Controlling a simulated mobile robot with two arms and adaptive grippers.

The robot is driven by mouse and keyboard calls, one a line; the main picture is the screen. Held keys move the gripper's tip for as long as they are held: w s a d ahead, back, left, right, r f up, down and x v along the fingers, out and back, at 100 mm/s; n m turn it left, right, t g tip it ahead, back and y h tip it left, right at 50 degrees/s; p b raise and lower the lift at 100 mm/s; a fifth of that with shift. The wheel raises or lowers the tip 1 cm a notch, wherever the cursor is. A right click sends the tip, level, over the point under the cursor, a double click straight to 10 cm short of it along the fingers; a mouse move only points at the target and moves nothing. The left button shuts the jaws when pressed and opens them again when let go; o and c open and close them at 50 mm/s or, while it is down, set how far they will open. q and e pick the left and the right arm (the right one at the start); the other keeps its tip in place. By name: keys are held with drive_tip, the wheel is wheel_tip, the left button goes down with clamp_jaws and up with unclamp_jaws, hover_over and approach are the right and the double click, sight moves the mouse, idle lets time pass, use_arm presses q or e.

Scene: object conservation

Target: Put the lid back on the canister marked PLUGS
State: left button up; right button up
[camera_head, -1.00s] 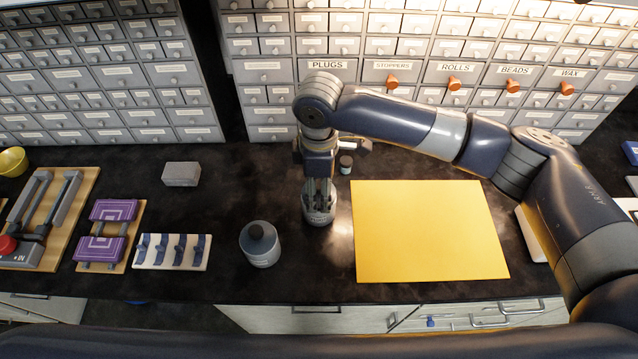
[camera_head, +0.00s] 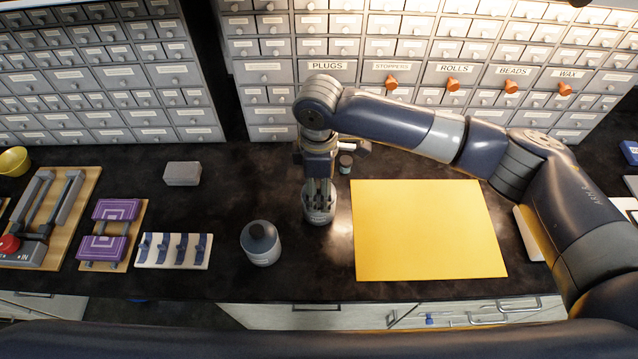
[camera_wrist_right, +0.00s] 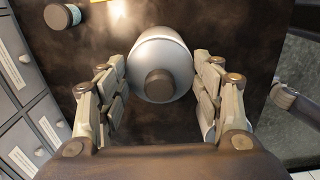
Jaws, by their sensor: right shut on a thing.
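A grey canister (camera_head: 319,214) stands on the dark counter left of the yellow sheet. The writing on it is too small to read. My right gripper (camera_head: 319,188) points straight down at its top. In the right wrist view the fingers (camera_wrist_right: 160,75) are shut on opposite sides of a round grey lid (camera_wrist_right: 160,52) with a dark knob. The lid is over the canister; I cannot tell whether it is fully seated. A second grey canister (camera_head: 261,247) with a dark-knobbed lid on it stands to the left. My left gripper is out of view.
A small dark-capped jar (camera_head: 345,163) stands just behind my right gripper. The yellow sheet (camera_head: 428,230) lies to the right. A hook rack (camera_head: 173,251), purple blocks (camera_head: 112,230) and a grey block (camera_head: 182,173) are left. Drawer cabinets (camera_head: 330,73) line the back; one drawer reads PLUGS.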

drive_tip(key=o, duration=1.2)
drive_tip(key=shift+o, duration=0.4)
drive_tip(key=shift+o, duration=1.4)
drive_tip(key=shift+r+p, duration=3.55)
drive_tip(key=shift+p, duration=0.4)
